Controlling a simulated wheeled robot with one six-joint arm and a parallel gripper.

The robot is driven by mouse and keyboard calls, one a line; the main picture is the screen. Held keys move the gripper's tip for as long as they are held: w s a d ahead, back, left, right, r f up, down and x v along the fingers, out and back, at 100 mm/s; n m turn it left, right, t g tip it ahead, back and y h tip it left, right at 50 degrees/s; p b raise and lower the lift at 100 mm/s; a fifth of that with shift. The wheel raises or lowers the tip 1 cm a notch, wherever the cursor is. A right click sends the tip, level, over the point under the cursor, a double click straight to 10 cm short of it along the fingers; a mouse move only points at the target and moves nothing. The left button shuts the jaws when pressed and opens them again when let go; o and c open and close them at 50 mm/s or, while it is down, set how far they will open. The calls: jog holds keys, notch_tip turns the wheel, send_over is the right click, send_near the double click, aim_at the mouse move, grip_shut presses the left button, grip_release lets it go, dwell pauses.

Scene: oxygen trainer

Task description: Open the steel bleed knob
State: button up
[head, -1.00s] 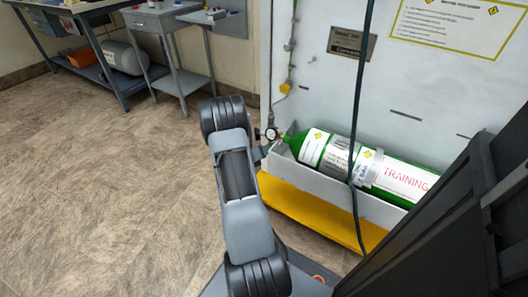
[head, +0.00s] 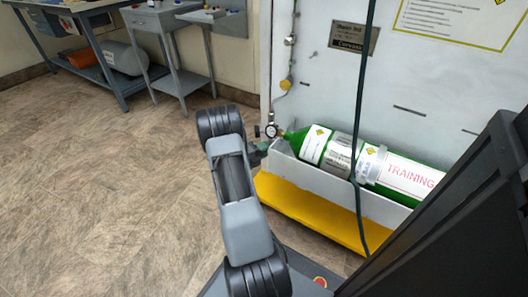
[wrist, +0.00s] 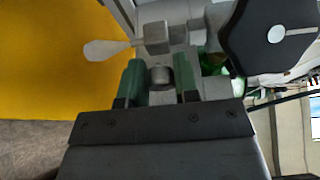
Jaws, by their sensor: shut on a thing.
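The steel bleed knob (wrist: 160,76) is a small grey cylinder in the wrist view. It sits between the green fingertips of my gripper (wrist: 161,82), which is shut on it. In the head view my gripper (head: 257,150) is at the valve end of the green cylinder (head: 296,141), just below a round gauge (head: 271,131); the knob is hidden there. A metal fitting with a pale paddle-shaped lever (wrist: 106,49) lies just beyond the knob in the wrist view.
The cylinder lies in a white tray (head: 330,182) above a yellow base (head: 300,208). A dark hose (head: 361,110) hangs in front.

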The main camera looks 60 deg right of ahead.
jog(key=n+h, duration=0.1)
jog(key=n, duration=0.2)
jog(key=n+h+b, duration=0.1)
jog(key=n, duration=0.1)
jog(key=shift+f+n, duration=0.15)
jog(key=shift+n, duration=0.25)
jog(key=n+t+h, duration=0.1)
jog(key=n, duration=0.2)
jog(key=n+h+b, duration=0.1)
jog(key=n, duration=0.2)
jog(key=shift+n+t, duration=0.4)
jog(key=shift+n+h, duration=0.3)
jog(key=o, duration=0.9)
jog(key=p+v, duration=0.3)
jog(key=v, duration=1)
jog(key=shift+a+f, duration=0.1)
jog(key=shift+a, duration=0.35)
